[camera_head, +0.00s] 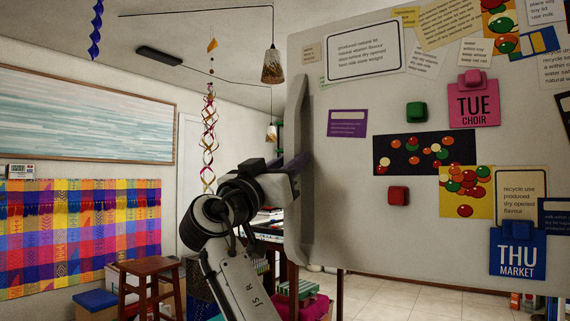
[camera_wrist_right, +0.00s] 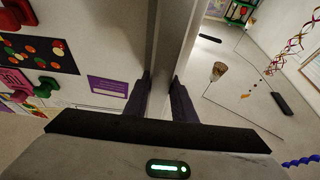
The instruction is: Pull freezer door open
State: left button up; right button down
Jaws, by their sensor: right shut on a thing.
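The freezer door (camera_head: 345,235) is a broad pale panel filling the right of the head view, covered in notes and magnets. A long grey handle (camera_head: 302,225) runs down its left edge. My right gripper (camera_head: 296,166) is at this handle, partway down. In the right wrist view, my right gripper (camera_wrist_right: 159,98) has one finger on each side of the upright handle bar (camera_wrist_right: 161,45) and is shut on it. Floor shows below the door's lower edge. The hinge side and the freezer's inside are not in view. My left gripper is not in view.
A wooden stool (camera_head: 148,268) stands at lower left, near boxes (camera_head: 95,299). A table with items (camera_head: 268,222) is behind my right arm. A hanging lamp (camera_head: 272,66) and a twisted mobile (camera_head: 209,140) hang beyond.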

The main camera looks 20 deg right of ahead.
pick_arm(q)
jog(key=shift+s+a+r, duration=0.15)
pick_arm(e)
jog(key=shift+s+a+r, duration=0.15)
jog(key=shift+s+a, duration=0.05)
jog(key=shift+s, duration=0.1)
jog(key=shift+w, duration=0.1)
jog(key=c, duration=1.5)
grip_release()
pick_arm(q)
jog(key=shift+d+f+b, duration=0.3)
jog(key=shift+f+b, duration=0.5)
jog(key=shift+b, duration=0.4)
pick_arm(e)
jog(key=v, duration=1)
jog(key=shift+a, duration=0.15)
